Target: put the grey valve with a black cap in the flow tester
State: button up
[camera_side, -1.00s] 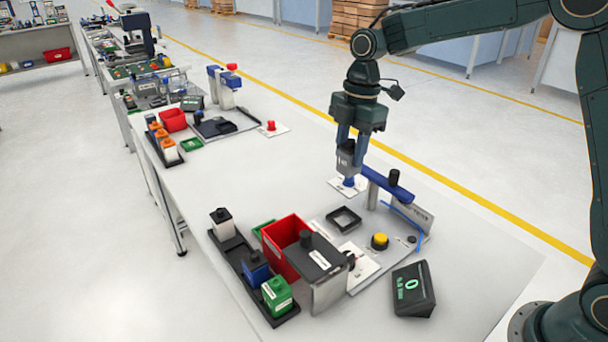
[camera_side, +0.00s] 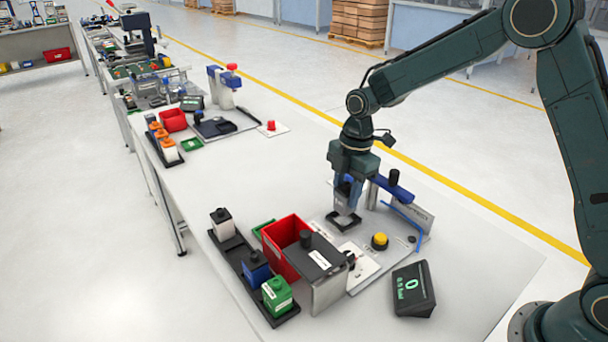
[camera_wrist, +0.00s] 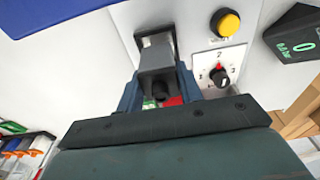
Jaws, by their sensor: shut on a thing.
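The grey valve with a black cap (camera_side: 345,213) is between the fingers of my gripper (camera_side: 347,192), which is shut on it. In the wrist view the grey valve (camera_wrist: 157,60) is between the fingertips (camera_wrist: 158,88), its black cap towards the camera. The flow tester (camera_side: 400,236) has a black square frame (camera_side: 332,217), and the valve's lower end is at this frame, upright. The frame also shows in the wrist view (camera_wrist: 140,33), around the valve's far end. I cannot tell whether the valve rests on the bottom or hangs slightly above.
A blue bar (camera_side: 392,188) with a black knob stands close behind my gripper. A yellow button (camera_side: 380,241), a dial (camera_wrist: 221,76) and a display (camera_side: 413,290) are nearby. A red bin (camera_side: 284,258) and a black rack (camera_side: 238,259) with white, blue and green valves stand left.

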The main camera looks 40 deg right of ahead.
aim_at(345, 201)
jog(key=shift+f, duration=1.5)
jog(key=o, duration=1)
jog(key=shift+f, duration=0.1)
jog(key=r, duration=0.4)
jog(key=d+r, duration=0.1)
jog(key=r, duration=0.7)
jog(key=shift+d, duration=0.2)
jog(key=shift+r, duration=0.1)
